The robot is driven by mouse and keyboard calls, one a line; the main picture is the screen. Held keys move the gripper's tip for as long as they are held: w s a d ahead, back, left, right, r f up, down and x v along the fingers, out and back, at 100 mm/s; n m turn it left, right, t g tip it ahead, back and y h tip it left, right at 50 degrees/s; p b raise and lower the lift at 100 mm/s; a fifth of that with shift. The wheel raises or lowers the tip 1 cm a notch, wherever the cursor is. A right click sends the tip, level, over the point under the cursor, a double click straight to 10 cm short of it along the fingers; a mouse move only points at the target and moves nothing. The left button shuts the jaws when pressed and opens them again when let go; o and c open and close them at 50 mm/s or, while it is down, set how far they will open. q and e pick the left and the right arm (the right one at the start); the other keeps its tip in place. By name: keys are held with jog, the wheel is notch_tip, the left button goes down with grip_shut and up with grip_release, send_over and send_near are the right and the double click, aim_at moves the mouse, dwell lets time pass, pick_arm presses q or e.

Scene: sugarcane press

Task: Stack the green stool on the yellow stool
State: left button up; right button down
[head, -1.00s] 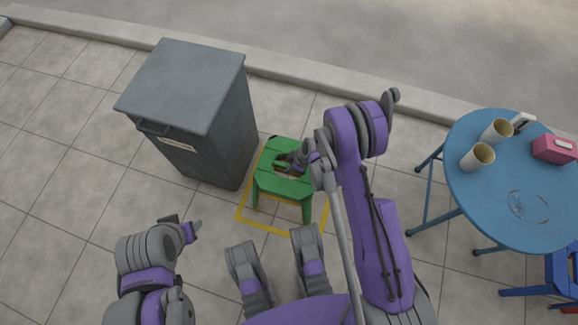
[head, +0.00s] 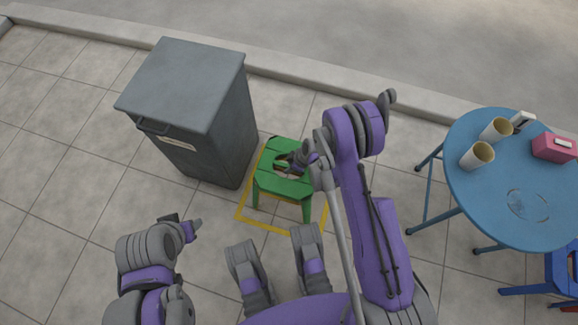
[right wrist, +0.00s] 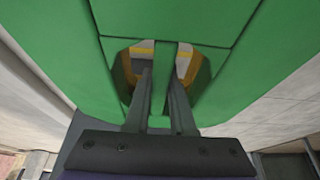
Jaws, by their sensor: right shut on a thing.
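A grey lidded bin (head: 190,105) stands close to the stool's left. Paving at far left is clear.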

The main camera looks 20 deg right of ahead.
jog(key=shift+f, duration=0.1)
jog(key=c, duration=0.7)
grip_release()
jog(key=p+v, duration=0.3)
jog(key=v, duration=0.8)
jog(key=shift+a, duration=0.1)
jog(key=shift+r+p, duration=2.3)
jog(key=shift+r, duration=1.7)
